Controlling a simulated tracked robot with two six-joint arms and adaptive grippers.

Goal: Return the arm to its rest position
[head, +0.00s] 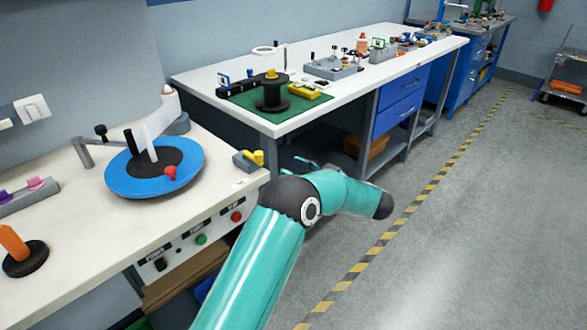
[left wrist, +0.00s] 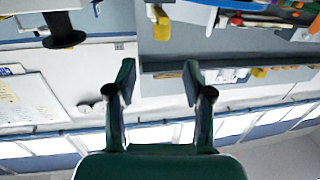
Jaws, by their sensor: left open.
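My left arm (head: 255,265) is teal and rises from the bottom of the head view. It bends at a dark elbow joint, and the forearm (head: 345,192) runs right to a dark rounded joint over the floor in front of the benches. Small teal parts show just behind the elbow; I cannot make out the fingers there. In the left wrist view my left gripper (left wrist: 160,75) is open, with two dark green fingers apart and nothing between them. The room appears upside down behind it. My right gripper is in neither view.
The near bench (head: 75,265) carries a blue disc (head: 125,180) and a control panel with buttons. The white workbench (head: 335,98) behind holds a green mat (head: 313,103), a black spool (head: 271,97) and blue drawers (head: 398,105) below. Open floor (head: 460,240) lies to the right.

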